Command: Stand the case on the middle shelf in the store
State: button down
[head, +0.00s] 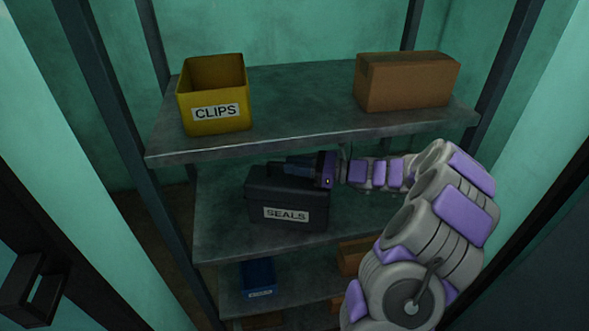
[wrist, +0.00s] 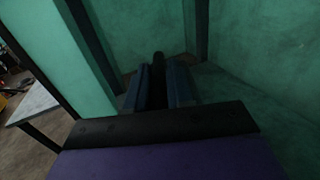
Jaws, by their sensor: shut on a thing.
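The dark case (head: 287,198) with a white SEALS label is upright at the middle shelf (head: 360,222), left of its centre, label facing out. Its base is close to the shelf surface; I cannot tell whether it rests fully on it. My gripper (head: 284,166) reaches in from the right, just under the top shelf, and is shut on the case's handle at the top. In the wrist view my gripper's fingers (wrist: 158,88) are close together with a dark piece between them; the case body is not clear there.
The upper shelf (head: 300,130) holds a yellow CLIPS bin (head: 212,92) at left and a cardboard box (head: 405,82) at right. It hangs close above my gripper. The lower shelf has a blue bin (head: 258,276) and a brown box (head: 352,258). Dark posts flank the rack.

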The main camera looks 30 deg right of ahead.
jog(key=shift+w+a+f, duration=0.1)
jog(key=shift+a, duration=0.35)
jog(key=c, duration=1.5)
grip_release()
jog(key=shift+d, duration=0.1)
jog(key=o, duration=0.5)
jog(key=shift+d+f, duration=0.1)
jog(key=shift+d, duration=0.55)
jog(key=shift+a, duration=0.4)
jog(key=p+v, duration=0.3)
jog(key=v, duration=0.9)
jog(key=shift+d, duration=0.25)
